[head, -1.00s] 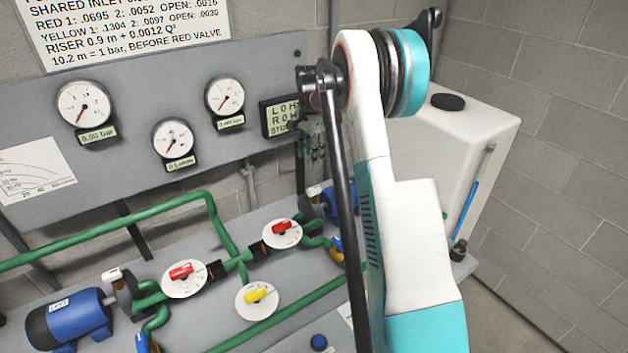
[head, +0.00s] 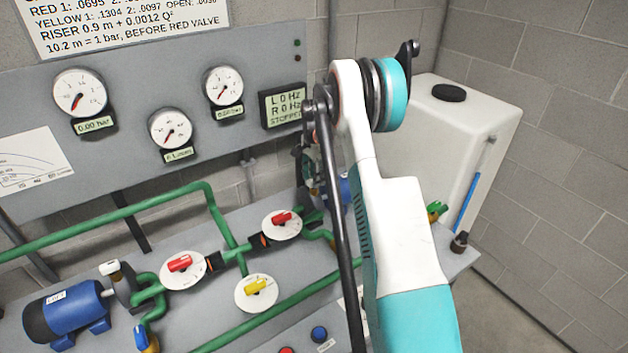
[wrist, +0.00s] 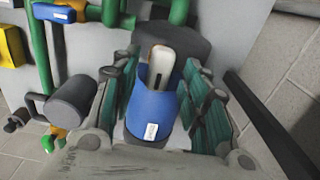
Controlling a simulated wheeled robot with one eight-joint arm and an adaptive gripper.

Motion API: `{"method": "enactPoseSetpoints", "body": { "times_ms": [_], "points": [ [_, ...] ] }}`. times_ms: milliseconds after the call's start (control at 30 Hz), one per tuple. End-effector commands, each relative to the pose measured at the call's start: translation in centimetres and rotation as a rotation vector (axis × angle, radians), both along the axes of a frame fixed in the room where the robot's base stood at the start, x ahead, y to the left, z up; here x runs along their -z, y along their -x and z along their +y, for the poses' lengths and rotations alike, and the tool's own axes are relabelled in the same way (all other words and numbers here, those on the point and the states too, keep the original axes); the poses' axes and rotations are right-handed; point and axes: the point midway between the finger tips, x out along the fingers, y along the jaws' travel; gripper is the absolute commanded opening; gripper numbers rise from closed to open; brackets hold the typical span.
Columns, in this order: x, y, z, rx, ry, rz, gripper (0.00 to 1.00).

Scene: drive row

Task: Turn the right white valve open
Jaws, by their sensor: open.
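The right white valve shows in the wrist view as a cream-white handle (wrist: 160,68) with a dark slot. It stands above the blue body of the right pump (wrist: 152,112), with a dark grey round part behind it. My gripper (wrist: 161,62) is open, its teal-padded fingers on either side of the handle and blue body. I see no clear contact with the handle. In the head view my arm hides the right white valve and most of the right pump. The left white valve (head: 110,268) sits by the left blue pump (head: 68,312).
Two red valves (head: 180,263) (head: 282,217) and a yellow valve (head: 258,287) sit on green pipes in front. A gauge panel (head: 115,95) stands behind, its display reading stopped. A white tank (head: 430,120) is at the right. A dark cylinder (wrist: 75,100) lies left of my fingers.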

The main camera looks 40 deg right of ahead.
Motion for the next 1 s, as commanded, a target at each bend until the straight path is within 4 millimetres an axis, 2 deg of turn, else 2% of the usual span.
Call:
{"method": "enactPoseSetpoints", "body": {
  "times_ms": [133,433,600,633,1000],
  "points": [
    [0.95,0.01,0.0,0.0,0.0,0.0,0.42],
    [1.06,0.01,0.01,0.0,0.0,0.0,0.42],
    [1.05,0.01,0.01,0.0,0.0,0.0,0.03],
    [1.05,0.01,0.01,0.0,0.0,0.0,0.0],
    [1.05,0.0,0.01,-0.032,0.0,0.0,0.0]
  ]
}}
